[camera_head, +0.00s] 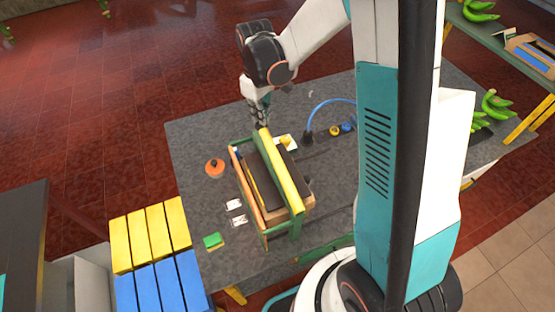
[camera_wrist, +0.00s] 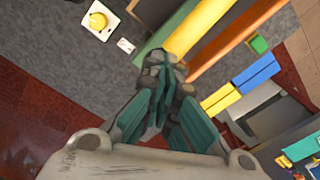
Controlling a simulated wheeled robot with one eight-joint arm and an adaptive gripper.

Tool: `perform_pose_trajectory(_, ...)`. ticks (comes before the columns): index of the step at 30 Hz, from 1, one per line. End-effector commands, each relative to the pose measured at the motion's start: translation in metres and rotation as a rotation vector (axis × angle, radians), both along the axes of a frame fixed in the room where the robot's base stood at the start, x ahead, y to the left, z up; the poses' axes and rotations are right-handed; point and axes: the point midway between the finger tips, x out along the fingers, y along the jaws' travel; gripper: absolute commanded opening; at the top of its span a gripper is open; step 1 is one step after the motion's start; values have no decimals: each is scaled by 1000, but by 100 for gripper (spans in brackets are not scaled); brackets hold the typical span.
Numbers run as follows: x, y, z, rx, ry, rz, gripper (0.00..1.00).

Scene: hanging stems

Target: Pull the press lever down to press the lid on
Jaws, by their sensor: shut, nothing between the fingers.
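A long wooden box-like frame (camera_head: 241,180) with green end posts and a dark inside stands on the grey table. A thick yellow bar (camera_head: 281,170) runs along its top; it also shows in the wrist view (camera_wrist: 201,25). I cannot tell for sure which part is the press lever, and I see no clear lid on a container. My gripper (camera_head: 262,122) is at the far end of the yellow bar, pointing down. In the wrist view its green fingers (camera_wrist: 164,72) are together and empty, with their tips close to the bar's end; contact is unclear.
An orange knobbed disc (camera_head: 214,168) lies left of the frame. A white plate with a yellow round piece (camera_head: 286,142) lies beyond it. A blue cable (camera_head: 328,103) arches to the right. Yellow and blue slats (camera_head: 150,240) stand at the lower left. The table's left part is mostly clear.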

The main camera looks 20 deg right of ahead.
Motion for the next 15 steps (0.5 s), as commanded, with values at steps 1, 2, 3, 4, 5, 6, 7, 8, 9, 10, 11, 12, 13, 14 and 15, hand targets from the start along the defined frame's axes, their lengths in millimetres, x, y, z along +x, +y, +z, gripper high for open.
perform_pose_trajectory(1,0,0,-2,0,0,0,0)
perform_pose_trajectory(2,0,0,-3,0,0,0,0)
perform_pose_trajectory(3,0,0,-4,0,0,0,0)
perform_pose_trajectory(4,0,0,-5,0,0,0,0)
perform_pose_trajectory(5,0,0,-6,0,0,0,0)
perform_pose_trajectory(6,0,0,-7,0,0,0,0)
perform_pose_trajectory(7,0,0,-8,0,0,0,0)
perform_pose_trajectory(8,0,0,-9,0,0,0,0)
perform_pose_trajectory(9,0,0,-10,0,0,0,0)
perform_pose_trajectory(10,0,0,-11,0,0,0,0)
perform_pose_trajectory(11,0,0,-12,0,0,0,0)
perform_pose_trajectory(12,0,0,-13,0,0,0,0)
perform_pose_trajectory(13,0,0,-13,0,0,0,0)
perform_pose_trajectory(14,0,0,-14,0,0,0,0)
perform_pose_trajectory(15,0,0,-15,0,0,0,0)
